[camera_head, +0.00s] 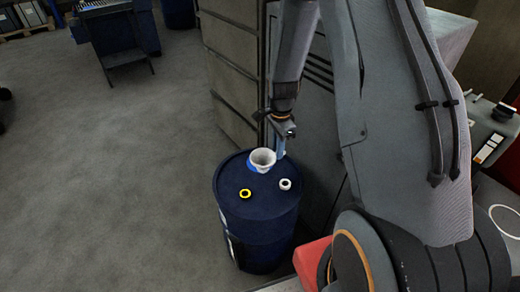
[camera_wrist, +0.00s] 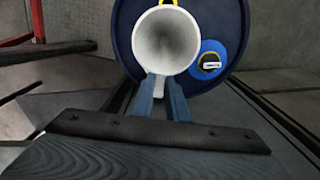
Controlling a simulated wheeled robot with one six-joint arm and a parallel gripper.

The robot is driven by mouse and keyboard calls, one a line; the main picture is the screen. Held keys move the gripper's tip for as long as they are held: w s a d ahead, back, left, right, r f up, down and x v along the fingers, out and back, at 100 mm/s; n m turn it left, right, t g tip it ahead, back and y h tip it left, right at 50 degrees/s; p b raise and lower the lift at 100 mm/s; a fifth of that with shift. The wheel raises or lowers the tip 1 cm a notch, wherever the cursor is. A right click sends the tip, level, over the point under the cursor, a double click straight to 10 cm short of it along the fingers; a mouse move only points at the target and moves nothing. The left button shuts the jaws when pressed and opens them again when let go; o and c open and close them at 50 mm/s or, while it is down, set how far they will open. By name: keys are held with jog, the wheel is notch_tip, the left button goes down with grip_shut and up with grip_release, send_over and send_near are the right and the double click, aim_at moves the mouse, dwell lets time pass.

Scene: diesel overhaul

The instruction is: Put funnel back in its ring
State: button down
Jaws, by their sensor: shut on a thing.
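A white funnel (camera_head: 263,157) is over the top of a dark blue drum (camera_head: 258,198), its wide mouth facing up. In the wrist view the funnel (camera_wrist: 166,40) fills the upper middle. My gripper (camera_head: 281,151) is at its right rear side in the head view. In the wrist view the two blue fingers of my gripper (camera_wrist: 164,90) are closed on the funnel's pale handle at the rim. The spout is hidden, and I cannot tell whether it touches the drum. A thin white ring (camera_head: 507,222) is partly visible at the head view's right edge.
A grey cabinet (camera_head: 230,75) stands behind.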

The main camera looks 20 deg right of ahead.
jog(key=s+d+f+m, duration=0.2)
jog(key=s+d+m, duration=0.1)
jog(key=d, duration=0.6)
notch_tip(320, 180, down, 7)
jog(key=b, duration=0.4)
jog(key=shift+w+d+f, duration=0.15)
jog(key=shift+w, duration=0.1)
jog(key=shift+f, duration=0.15)
jog(key=shift+f+b, duration=0.7)
jog(key=shift+f, duration=0.35)
jog(key=c, duration=1.7)
grip_release()
jog(key=shift+o, duration=0.2)
jog(key=shift+r, duration=0.15)
notch_tip(320, 180, up, 8)
jog(key=b, duration=0.1)
jog(key=shift+f, duration=0.2)
